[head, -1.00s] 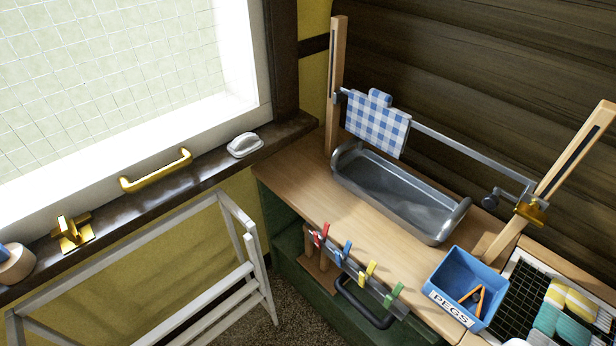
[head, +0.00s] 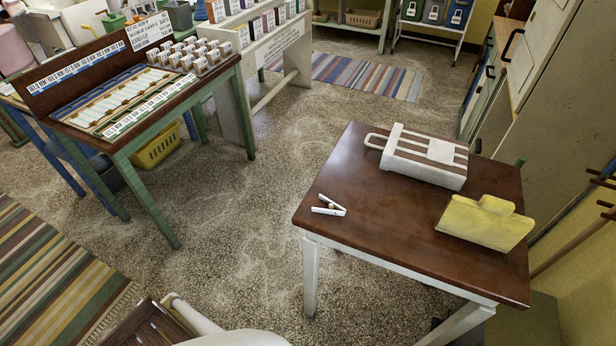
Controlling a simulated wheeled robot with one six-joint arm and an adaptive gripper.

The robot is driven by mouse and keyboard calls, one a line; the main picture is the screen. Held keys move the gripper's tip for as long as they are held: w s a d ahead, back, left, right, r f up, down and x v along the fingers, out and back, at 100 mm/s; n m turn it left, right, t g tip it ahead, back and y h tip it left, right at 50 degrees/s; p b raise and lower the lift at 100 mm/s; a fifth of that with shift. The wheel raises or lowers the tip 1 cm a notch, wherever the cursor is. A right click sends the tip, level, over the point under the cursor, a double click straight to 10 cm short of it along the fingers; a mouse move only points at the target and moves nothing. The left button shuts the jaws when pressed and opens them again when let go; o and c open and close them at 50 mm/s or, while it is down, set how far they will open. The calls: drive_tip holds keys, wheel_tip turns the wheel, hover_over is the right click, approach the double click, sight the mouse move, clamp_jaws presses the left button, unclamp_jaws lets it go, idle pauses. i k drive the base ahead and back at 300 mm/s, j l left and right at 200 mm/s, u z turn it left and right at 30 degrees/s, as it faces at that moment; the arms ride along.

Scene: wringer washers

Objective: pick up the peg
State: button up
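A small white object shaped like a clothes peg (head: 329,207) lies on the left part of a dark brown table top (head: 370,235). Its two legs spread apart in a narrow V. Nothing touches it. My gripper is not in view, so I cannot see where it is relative to the peg.
On the same table are a white-and-brown striped box with a handle (head: 424,157) and a yellow block-like item (head: 484,222). A green-legged table with cards (head: 160,80) stands left. Speckled floor (head: 250,210) is open between the tables. Tall cabinets (head: 575,110) stand right.

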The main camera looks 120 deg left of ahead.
sight(330, 210)
drive_tip(key=j+u, duration=0.1)
drive_tip(key=u, duration=1.75)
drive_tip(key=k+u, duration=0.15)
drive_tip(key=u, duration=0.55)
drive_tip(key=j, duration=0.55)
drive_tip(key=k+j, duration=0.1)
drive_tip(key=j, duration=0.45)
